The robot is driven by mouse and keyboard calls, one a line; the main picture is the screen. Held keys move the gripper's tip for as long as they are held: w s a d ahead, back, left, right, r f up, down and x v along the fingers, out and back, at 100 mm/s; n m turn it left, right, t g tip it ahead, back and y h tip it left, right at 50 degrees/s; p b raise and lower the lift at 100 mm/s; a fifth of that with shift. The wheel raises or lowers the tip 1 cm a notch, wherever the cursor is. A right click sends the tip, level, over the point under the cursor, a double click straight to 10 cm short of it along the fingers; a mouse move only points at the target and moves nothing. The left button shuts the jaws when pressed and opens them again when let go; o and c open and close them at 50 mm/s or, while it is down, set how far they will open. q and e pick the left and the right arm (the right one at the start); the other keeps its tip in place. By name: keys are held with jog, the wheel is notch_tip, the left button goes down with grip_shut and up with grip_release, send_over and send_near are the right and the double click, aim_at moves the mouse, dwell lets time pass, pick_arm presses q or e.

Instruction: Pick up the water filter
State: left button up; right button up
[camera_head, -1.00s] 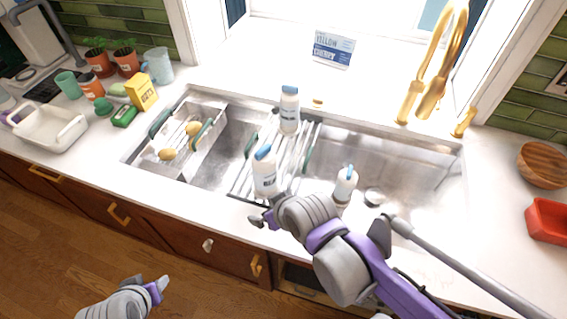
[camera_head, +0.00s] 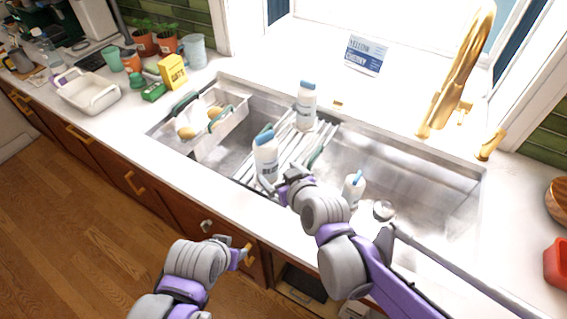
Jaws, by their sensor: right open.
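I cannot tell for sure which thing is the water filter. White blue-capped bottles stand at the sink: one bottle (camera_head: 266,162) on the near part of the drying rack (camera_head: 290,148), another bottle (camera_head: 306,108) farther back on it. A smaller white bottle (camera_head: 352,192) with a blue top is to the right in the sink. My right gripper (camera_head: 284,181) is open, just in front of the near bottle, at the sink's front edge; contact is unclear. My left gripper (camera_head: 246,254) is low before the cabinets, away from the bottles; its jaw opening is unclear.
A metal caddy (camera_head: 232,117) with sponges sits in the left of the sink. A gold faucet (camera_head: 462,70) rises behind. A white dish (camera_head: 88,92), yellow box (camera_head: 173,72) and light-blue cup (camera_head: 194,50) stand on the left counter. The front counter strip is mostly clear.

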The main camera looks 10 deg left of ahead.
aim_at(270, 165)
jog(key=x, duration=0.5)
jog(key=shift+f+x, duration=0.2)
jog(key=shift+x, duration=2.6)
jog(key=shift+s+d, duration=0.1)
jog(key=shift+d, duration=0.1)
grip_shut()
